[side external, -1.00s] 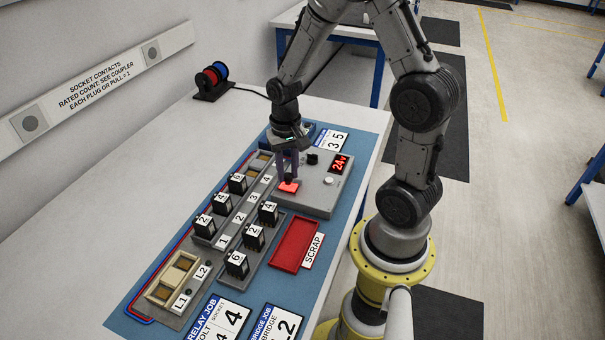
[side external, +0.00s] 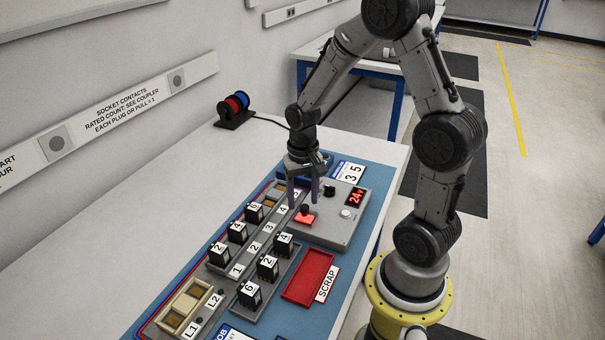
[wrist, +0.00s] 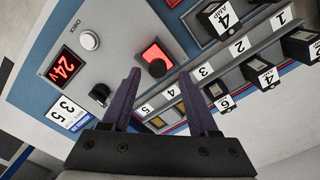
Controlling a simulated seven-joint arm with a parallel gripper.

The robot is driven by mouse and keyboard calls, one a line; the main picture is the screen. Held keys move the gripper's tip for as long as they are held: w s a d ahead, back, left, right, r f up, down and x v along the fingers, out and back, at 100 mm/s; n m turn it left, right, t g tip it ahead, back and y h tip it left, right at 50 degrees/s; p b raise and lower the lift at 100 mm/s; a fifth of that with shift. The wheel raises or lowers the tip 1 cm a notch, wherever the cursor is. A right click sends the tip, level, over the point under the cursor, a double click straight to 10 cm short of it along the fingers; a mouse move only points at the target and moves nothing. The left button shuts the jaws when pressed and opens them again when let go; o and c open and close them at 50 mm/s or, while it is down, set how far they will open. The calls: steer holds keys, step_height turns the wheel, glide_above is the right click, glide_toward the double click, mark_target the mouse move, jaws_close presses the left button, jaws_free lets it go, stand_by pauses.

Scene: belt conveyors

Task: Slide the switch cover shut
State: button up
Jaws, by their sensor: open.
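I cannot tell for certain whether the red square is the switch cover or a lit panel that a cover slides over. Nothing is held.
The box also has a "24V" display (side external: 356,197), a second dark knob (side external: 329,191) and a white button (side external: 346,213). Black relays (side external: 268,267) stand in rows beside a numbered strip (side external: 253,247). A red scrap tray (side external: 310,279) lies near the box.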

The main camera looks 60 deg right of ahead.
mark_target(301, 207)
step_height(301, 207, up, 12)
steer(key=shift+r, duration=0.25)
stand_by(0.3)
steer(key=s+a+r+n+t, duration=0.3)
steer(key=s+a+r, duration=0.1)
steer(key=a+r, duration=0.35)
steer(key=s+a+f+n+t, duration=0.1)
steer(key=s+a+n+t, duration=0.1)
steer(key=s+a+n, duration=0.2)
steer(key=s+n, duration=0.2)
steer(key=s, duration=0.2)
steer(key=shift+s+f+t, duration=0.2)
steer(key=shift+f+t, duration=0.1)
